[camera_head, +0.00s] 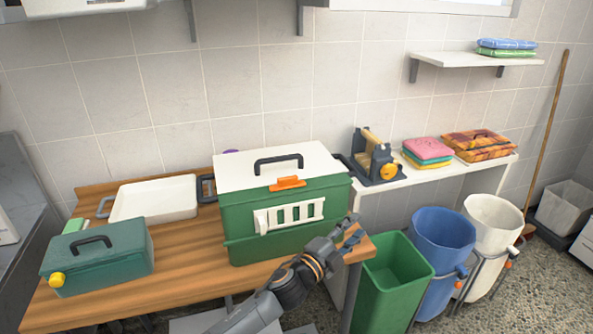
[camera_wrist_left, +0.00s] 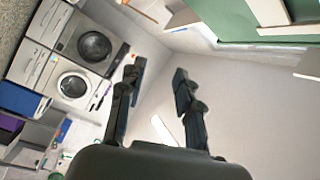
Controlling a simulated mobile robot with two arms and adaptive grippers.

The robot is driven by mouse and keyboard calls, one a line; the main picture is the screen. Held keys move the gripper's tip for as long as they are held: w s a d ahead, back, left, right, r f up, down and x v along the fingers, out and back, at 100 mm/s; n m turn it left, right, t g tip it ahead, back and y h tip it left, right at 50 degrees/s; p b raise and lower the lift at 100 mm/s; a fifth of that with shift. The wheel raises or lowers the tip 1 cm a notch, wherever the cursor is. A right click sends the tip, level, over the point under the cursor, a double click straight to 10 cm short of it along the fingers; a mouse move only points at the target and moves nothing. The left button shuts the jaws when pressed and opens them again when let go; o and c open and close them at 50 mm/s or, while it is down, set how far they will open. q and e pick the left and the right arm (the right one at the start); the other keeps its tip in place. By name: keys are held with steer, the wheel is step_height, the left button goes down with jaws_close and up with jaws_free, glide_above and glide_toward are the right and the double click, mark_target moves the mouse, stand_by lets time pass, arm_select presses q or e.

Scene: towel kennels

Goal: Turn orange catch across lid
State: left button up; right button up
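The orange catch (camera_head: 288,183) sits at the front edge of the white lid (camera_head: 238,170), its length running roughly along that edge. The lid lies closed on a green kennel box (camera_head: 240,225) and has a black handle (camera_head: 278,162). A white slatted grille (camera_head: 290,214) is on the box's front. My left gripper (camera_head: 352,230) is by the box's front right corner, lower than the catch and apart from it. In the left wrist view its two fingers (camera_wrist_left: 158,82) are spread with nothing between them. The catch cannot be made out there. My right gripper is not in view.
A teal case (camera_head: 125,255) with a yellow knob and a white tray (camera_head: 155,198) stand left on the wooden table (camera_head: 190,265). Green (camera_head: 395,270), blue (camera_head: 443,238) and white (camera_head: 493,225) bins stand right. A black-and-yellow device (camera_head: 375,160) and folded towels (camera_head: 427,150) lie on a white shelf.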

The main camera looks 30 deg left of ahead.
arm_select(q)
steer(key=w+d+r+m+g+h, duration=0.1)
steer(key=d+r+m+g+h, duration=0.15)
steer(key=r+m+h, duration=0.4)
steer(key=w+d+r+m+g+h, duration=0.1)
steer(key=d+r+m+g+h, duration=0.2)
steer(key=r+m, duration=0.55)
steer(key=m+g+y+p, duration=0.2)
steer(key=m+g+y, duration=0.85)
steer(key=m, duration=0.25)
glide_toward(287, 177)
steer(key=shift+t+y, duration=0.4)
steer(key=p+x, duration=0.1)
steer(key=x, duration=0.4)
steer(key=p+x, duration=0.1)
steer(key=x, duration=0.2)
steer(key=shift+s+d+f+p, duration=0.2)
steer(key=shift+d+p, duration=0.1)
steer(key=shift+d, duration=0.1)
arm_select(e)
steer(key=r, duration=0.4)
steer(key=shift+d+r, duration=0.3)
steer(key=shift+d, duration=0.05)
arm_select(q)
jaws_close()
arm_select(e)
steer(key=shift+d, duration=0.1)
